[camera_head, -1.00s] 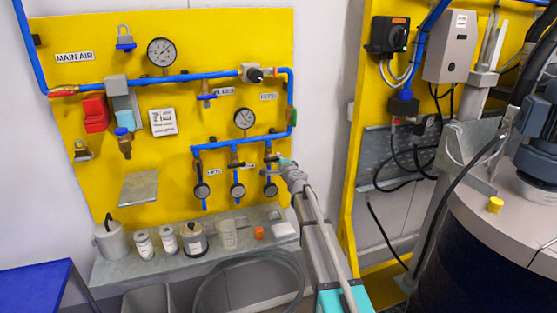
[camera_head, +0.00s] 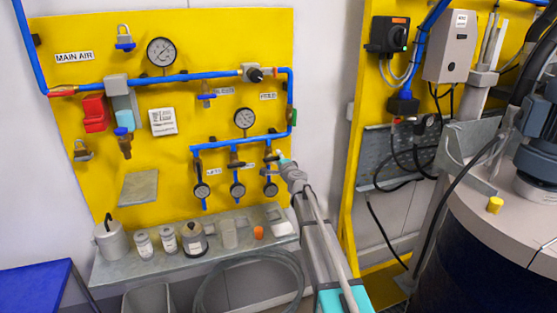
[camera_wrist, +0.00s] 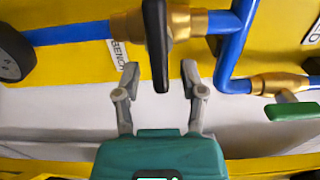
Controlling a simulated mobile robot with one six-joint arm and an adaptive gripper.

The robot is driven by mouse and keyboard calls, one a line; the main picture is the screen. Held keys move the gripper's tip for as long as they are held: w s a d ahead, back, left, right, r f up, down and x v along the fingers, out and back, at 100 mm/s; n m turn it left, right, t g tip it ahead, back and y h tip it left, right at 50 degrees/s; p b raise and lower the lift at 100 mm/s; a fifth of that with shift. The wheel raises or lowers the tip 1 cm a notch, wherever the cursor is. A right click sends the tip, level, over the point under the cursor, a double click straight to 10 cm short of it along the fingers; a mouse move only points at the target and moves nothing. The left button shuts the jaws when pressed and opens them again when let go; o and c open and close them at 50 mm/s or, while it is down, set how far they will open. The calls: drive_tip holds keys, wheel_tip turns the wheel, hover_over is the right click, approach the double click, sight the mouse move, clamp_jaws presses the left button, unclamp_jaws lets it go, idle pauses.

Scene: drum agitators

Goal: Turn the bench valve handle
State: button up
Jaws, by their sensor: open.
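The bench valve handle (camera_wrist: 157,48) is a black lever on a brass valve body (camera_wrist: 188,22) in a blue pipe, with a label reading BENCH (camera_wrist: 117,52) beside it. In the wrist view its free end lies between my two fingertips. My gripper (camera_wrist: 160,78) is open, with a finger on each side of the lever and a visible gap to both. In the head view my gripper (camera_head: 286,162) is at the right-hand drop pipe of the yellow panel and partly hides the valve there.
A round gauge (camera_wrist: 12,55) is at the left of the wrist view, and a green handle (camera_wrist: 293,111) at the right. In the head view, a grey shelf (camera_head: 165,264) with several containers runs below the panel. A dark drum (camera_head: 480,265) stands at the right.

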drive_tip(key=v, duration=1.2)
idle(2.3)
